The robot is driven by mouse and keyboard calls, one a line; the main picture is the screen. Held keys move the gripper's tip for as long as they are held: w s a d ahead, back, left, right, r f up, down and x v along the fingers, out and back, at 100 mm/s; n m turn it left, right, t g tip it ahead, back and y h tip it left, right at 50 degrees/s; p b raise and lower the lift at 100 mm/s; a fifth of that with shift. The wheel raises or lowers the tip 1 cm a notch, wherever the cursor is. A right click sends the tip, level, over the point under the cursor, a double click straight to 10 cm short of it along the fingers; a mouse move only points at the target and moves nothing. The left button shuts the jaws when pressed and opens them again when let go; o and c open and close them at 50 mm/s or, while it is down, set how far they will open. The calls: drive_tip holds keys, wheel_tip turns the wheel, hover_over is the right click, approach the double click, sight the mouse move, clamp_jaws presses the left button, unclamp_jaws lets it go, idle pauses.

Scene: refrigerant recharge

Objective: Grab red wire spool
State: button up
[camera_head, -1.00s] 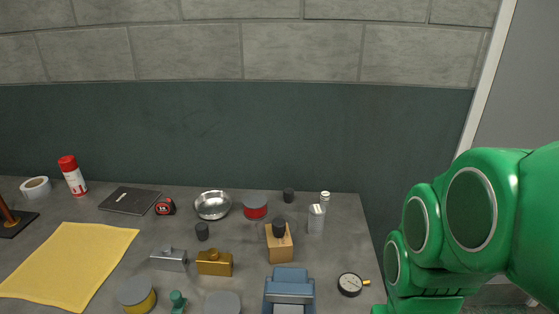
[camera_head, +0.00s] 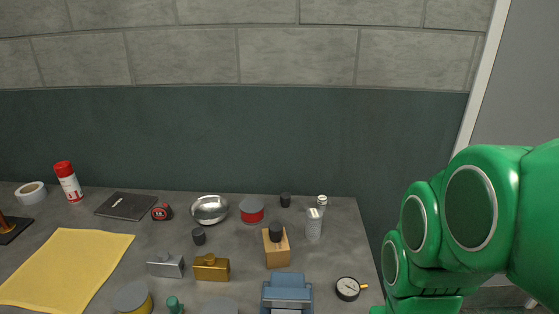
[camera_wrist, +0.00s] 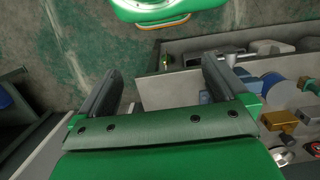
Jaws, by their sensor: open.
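The red wire spool (camera_head: 252,211), a short red cylinder with a grey top, stands at the back of the grey table, right of the metal bowl (camera_head: 209,209). My gripper (camera_wrist: 160,88) is open and empty in the wrist view, its two dark fingers spread over the floor and the table's edge, apart from the spool. In the head view my green arm is at the right and the gripper itself is out of the picture. A red spot shows at the right edge of the wrist view; I cannot tell whether it is the spool.
A wooden block with a black top (camera_head: 278,248), a white cylinder (camera_head: 314,222) and a small black cylinder (camera_head: 285,200) stand near the spool. A brass block (camera_head: 211,267) and a blue device (camera_head: 287,291) are in front. A yellow cloth (camera_head: 66,267) lies left. A wall closes the back.

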wheel_tip(320, 180, up, 4)
drive_tip(key=r, duration=0.1)
drive_tip(key=w+a+r+m+t+y, duration=0.25)
drive_tip(key=w+a+m+y, duration=0.4)
drive_tip(key=w+a, duration=1.3)
drive_tip(key=w+a+r+m+t+y, duration=0.1)
drive_tip(key=w+a+m+t+y, duration=0.3)
drive_tip(key=w, duration=0.7)
drive_tip(key=w+a+m+y, duration=0.15)
drive_tip(key=w+m, duration=0.45)
drive_tip(key=w, duration=0.6)
drive_tip(key=w+d+f+m+t+h, duration=0.1)
drive_tip(key=w+f+m+t, duration=0.1)
drive_tip(key=w+m, duration=0.35)
drive_tip(key=w+d+f+m+t, duration=0.1)
drive_tip(key=w+f+m+t, duration=0.15)
drive_tip(key=w, duration=0.55)
drive_tip(key=g, duration=0.1)
approach(254, 207)
drive_tip(key=shift+w+a+m, duration=0.35)
drive_tip(key=shift+w+a, duration=0.3)
drive_tip(key=shift+a, duration=0.2)
drive_tip(key=shift+f, duration=0.35)
drive_tip(key=shift+w+a+f, duration=0.2)
drive_tip(key=shift+a+f, duration=0.05)
drive_tip(key=shift+x, duration=3.5)
